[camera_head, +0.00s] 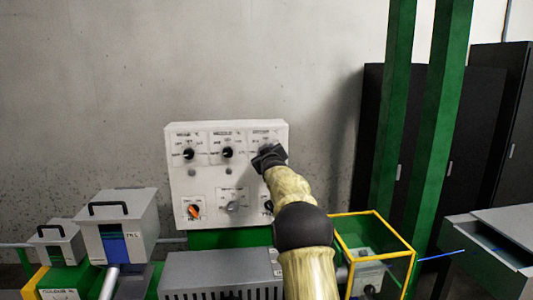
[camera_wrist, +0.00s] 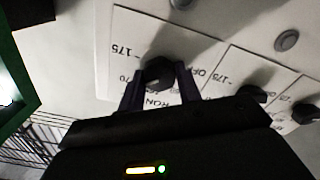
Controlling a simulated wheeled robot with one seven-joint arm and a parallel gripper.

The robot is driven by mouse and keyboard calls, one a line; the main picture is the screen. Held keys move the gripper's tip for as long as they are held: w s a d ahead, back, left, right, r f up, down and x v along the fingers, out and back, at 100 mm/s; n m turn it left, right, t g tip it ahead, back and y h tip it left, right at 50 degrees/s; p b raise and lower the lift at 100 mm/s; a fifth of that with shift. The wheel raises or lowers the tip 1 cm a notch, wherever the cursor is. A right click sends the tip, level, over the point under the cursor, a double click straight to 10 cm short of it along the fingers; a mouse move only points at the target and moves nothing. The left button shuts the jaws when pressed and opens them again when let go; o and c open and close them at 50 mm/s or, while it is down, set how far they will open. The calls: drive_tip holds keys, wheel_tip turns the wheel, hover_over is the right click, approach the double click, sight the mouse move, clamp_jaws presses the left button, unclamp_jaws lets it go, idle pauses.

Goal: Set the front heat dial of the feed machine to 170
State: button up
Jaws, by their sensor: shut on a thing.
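The white control panel (camera_head: 180,168) of the feed machine stands against the wall with three black dials in its top row. My gripper (camera_head: 268,155) is at the top right dial, which it mostly hides in the head view. In the wrist view my gripper (camera_wrist: 160,78) is shut on this black dial (camera_wrist: 158,68), one finger on each side. The dial's plate appears turned over there, with 175 readable and part of the name, apparently FRONT, partly covered by the fingers. I cannot tell which number the dial points to.
The middle dial (camera_head: 227,152) and left dial (camera_head: 188,153) are beside it. An orange switch (camera_head: 194,211) is low on the panel. Grey hoppers (camera_head: 117,225) stand at left, a yellow-framed guard box (camera_head: 375,249) at lower right, and green posts (camera_head: 437,130) further right.

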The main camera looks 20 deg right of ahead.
drive_tip(key=shift+f, duration=0.2)
drive_tip(key=o, duration=1)
drive_tip(key=shift+r, duration=0.1)
drive_tip(key=shift+c, duration=0.2)
drive_tip(key=shift+s, duration=0.1)
drive_tip(key=b+v, duration=0.7)
drive_tip(key=v, duration=1)
drive_tip(key=shift+s, duration=0.1)
